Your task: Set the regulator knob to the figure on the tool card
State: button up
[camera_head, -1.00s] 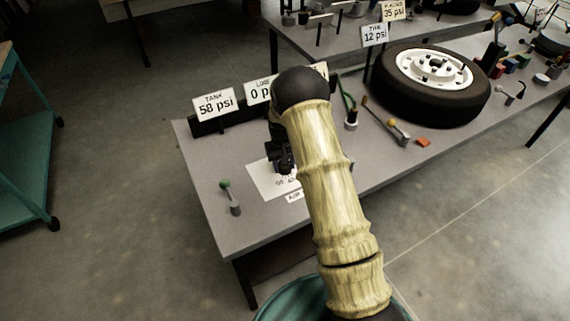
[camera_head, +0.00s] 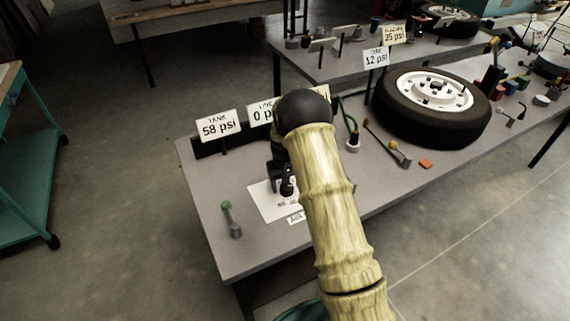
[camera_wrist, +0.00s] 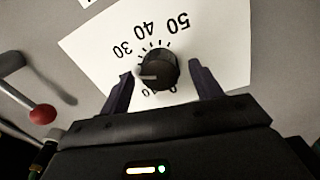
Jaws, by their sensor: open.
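The regulator knob (camera_wrist: 157,68) is dark and round, with a pale pointer mark, on a white dial sheet (camera_wrist: 225,50). The pointer faces left in the wrist view, toward the stretch below 30 where the left finger covers the scale. The figures 30, 40 and 50 are readable; the lower ones are partly hidden. My gripper (camera_wrist: 160,69) is open, with one finger on each side of the knob; contact cannot be told. In the head view, a cream card (camera_head: 397,33) reads 35 psi; its top word is blurred. My arm hides the knob there.
Other signs read TANK 58 psi (camera_head: 219,126), 0 psi (camera_head: 261,112) and 12 psi (camera_head: 375,57). A red-ended lever (camera_wrist: 42,114) is left in the wrist view. A tyre (camera_head: 432,105) lies at right.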

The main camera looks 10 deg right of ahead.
aim_at(284, 186)
notch_tip(284, 186, up, 16)
jog(key=b, duration=0.1)
jog(key=shift+a+r, duration=0.2)
jog(key=shift+a, duration=0.2)
jog(key=shift+s, duration=0.1)
jog(key=s+r+t+p, duration=0.1)
jog(key=s+r+p, duration=0.1)
jog(key=s, duration=1.1)
jog(key=s+d+r+t+p, duration=0.1)
jog(key=s+r, duration=0.2)
jog(key=s, duration=1.1)
jog(key=shift+s+m+t+y+p, duration=0.2)
jog(key=shift+m+t+y+p, duration=0.1)
jog(key=shift+m+p, duration=0.1)
jog(key=shift+c, duration=0.4)
